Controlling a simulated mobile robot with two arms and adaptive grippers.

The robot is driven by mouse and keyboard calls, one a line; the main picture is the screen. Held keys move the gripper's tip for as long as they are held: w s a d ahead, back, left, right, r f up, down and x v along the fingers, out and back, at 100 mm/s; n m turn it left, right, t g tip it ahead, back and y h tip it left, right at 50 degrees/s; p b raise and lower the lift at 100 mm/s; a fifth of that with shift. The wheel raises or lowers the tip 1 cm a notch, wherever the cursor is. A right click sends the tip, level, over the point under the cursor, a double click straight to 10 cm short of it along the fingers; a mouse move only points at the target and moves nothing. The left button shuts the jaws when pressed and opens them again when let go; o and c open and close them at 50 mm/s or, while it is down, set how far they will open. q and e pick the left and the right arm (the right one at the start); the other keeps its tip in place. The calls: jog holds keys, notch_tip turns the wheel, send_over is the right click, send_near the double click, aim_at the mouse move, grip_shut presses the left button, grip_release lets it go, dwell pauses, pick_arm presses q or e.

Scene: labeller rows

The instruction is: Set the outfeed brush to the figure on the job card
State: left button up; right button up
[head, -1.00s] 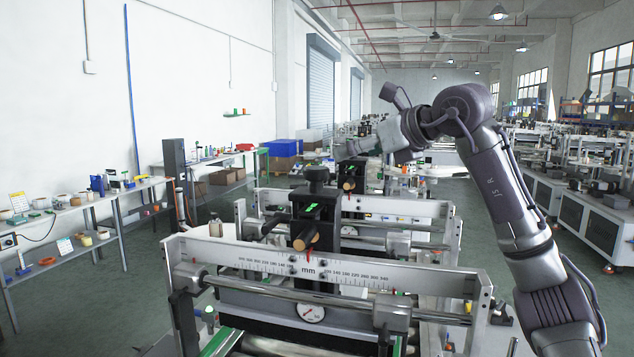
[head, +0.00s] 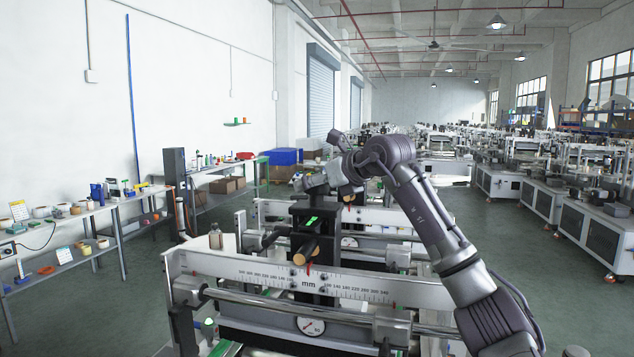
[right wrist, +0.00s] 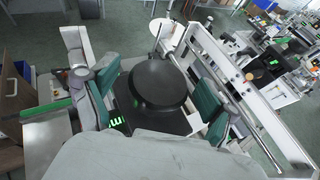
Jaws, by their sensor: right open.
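My right gripper (head: 318,182) is over the top of the black column (head: 313,232) on the near machine. In the right wrist view, my open right gripper (right wrist: 155,100) has a green-grey finger on each side of a round black knob (right wrist: 158,82). I cannot tell whether either finger touches it. A small green display (head: 313,224) is on the column, its figure too small to read; it also shows in the right wrist view (right wrist: 117,122). Below are a brown-ended knob (head: 304,255) and a red pointer at the mm scale (head: 345,291). My left gripper is out of view.
A round dial (head: 311,326) sits under the scale beam. A small bottle (head: 215,237) stands behind the beam's left part. Similar machines (head: 590,225) fill the back and right. Benches with tapes and cards (head: 20,211) stand along the left wall. No job card is legible.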

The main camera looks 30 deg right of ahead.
jog(key=c, duration=1.1)
jog(key=shift+r+p, duration=0.1)
jog(key=shift+p, duration=0.35)
jog(key=shift+c, duration=0.2)
jog(key=n+g+y+p, duration=0.1)
jog(key=n+y+p, duration=0.2)
jog(key=y+p, duration=0.1)
jog(key=shift+d+r+n+p, duration=0.15)
jog(key=shift+n+p, duration=0.15)
jog(key=shift+p, duration=0.2)
jog(key=shift+f+n+g+y+p, duration=0.2)
jog(key=shift+n+g+y+p, duration=0.1)
jog(key=shift+n+y, duration=0.1)
jog(key=o, duration=1.1)
jog(key=shift+o, duration=0.2)
